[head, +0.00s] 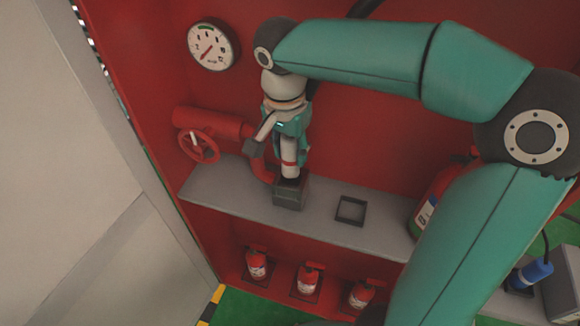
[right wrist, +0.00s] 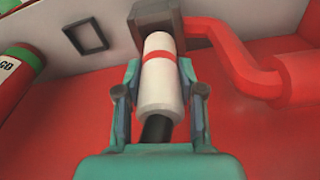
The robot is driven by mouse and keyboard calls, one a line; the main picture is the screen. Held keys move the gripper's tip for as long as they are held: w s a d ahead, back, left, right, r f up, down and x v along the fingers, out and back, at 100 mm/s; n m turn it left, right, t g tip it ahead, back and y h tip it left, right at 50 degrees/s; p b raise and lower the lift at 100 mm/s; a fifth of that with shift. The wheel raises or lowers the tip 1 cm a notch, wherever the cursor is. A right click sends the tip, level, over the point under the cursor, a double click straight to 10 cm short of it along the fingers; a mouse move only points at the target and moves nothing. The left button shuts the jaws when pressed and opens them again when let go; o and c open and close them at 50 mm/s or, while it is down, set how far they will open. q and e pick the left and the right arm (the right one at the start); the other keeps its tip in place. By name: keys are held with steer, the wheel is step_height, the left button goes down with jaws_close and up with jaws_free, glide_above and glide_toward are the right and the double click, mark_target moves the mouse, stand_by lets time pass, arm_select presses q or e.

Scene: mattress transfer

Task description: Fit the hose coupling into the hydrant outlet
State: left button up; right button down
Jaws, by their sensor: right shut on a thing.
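The hose coupling is a white cylinder with a red band (head: 289,171). It also shows in the right wrist view (right wrist: 160,93), with a dark hose end below it. My right gripper (head: 283,150) is shut on it, with one finger on either side in the right wrist view (right wrist: 161,92). The hydrant outlet is a dark grey square block (head: 289,196) on the grey shelf, joined to a red pipe. The coupling stands nearly upright, its far end at the outlet's opening (right wrist: 156,17). I cannot tell how deep it sits. My left gripper is not in view.
An empty dark square frame (head: 351,209) lies on the grey shelf (head: 245,200) right of the outlet. A red valve wheel (head: 199,146) and a gauge (head: 212,45) are on the left. Small extinguishers (head: 308,279) stand below; a larger one (head: 428,205) stands at right.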

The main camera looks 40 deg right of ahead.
mark_target(288, 139)
steer(key=shift+d+f, duration=0.1)
steer(key=shift+f, duration=2.2)
steer(key=shift+f+b, duration=0.1)
steer(key=shift+b, duration=0.25)
steer(key=c, duration=0.7)
jaws_free()
steer(key=shift+r, duration=0.25)
steer(key=r, duration=0.4)
steer(key=a+r+p, duration=0.1)
steer(key=r, duration=0.2)
steer(key=shift+s+r, duration=0.1)
steer(key=shift+s, duration=0.05)
